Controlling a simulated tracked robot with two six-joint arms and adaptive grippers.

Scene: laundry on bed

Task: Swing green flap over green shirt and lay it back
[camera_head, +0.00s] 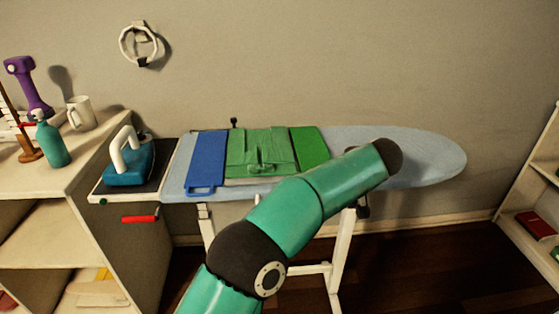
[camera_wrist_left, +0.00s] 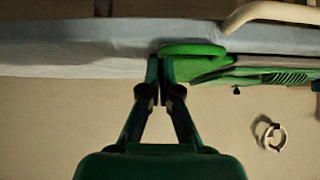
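The folding board lies on the ironing board, with a blue flap (camera_head: 207,160) on the left and a green flap (camera_head: 309,147) on the right. The green shirt (camera_head: 262,150) lies flat between them, and the green flap lies open beside it. My left gripper is hidden behind my arm in the head view. In the left wrist view, its fingers (camera_wrist_left: 160,62) are close together at the end of the green flap's handle (camera_wrist_left: 192,49). I cannot tell whether they pinch it. My right gripper is not in view.
The ironing board (camera_head: 430,160) has bare room to the right. An iron (camera_head: 130,165) stands left of the blue flap. A shelf unit (camera_head: 60,185) with a bottle (camera_head: 53,145) and a mug (camera_head: 81,113) stands at the left. A white ring (camera_head: 139,44) hangs on the wall.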

